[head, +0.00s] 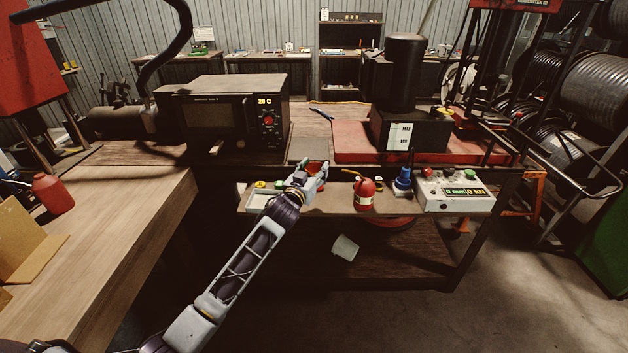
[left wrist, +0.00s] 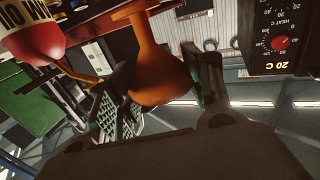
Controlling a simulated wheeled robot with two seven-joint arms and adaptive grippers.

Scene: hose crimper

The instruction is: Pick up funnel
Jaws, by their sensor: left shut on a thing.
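The funnel (left wrist: 158,72) is orange and shows large in the left wrist view, with a narrow spout and a wide rounded body. It sits between the two green textured fingers of my left gripper (left wrist: 166,88), which is shut on it. In the head view my left gripper (head: 316,178) is over the front edge of the far workbench. There the gripper mostly hides the funnel, and only a bit of red-orange shows behind it. My right gripper is in neither view.
A red oil can (head: 364,194), a blue-topped item (head: 403,180) and a control box (head: 452,190) stand right of the gripper. An oven (head: 222,118) stands behind it on the left. The wooden table (head: 120,215) has free room.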

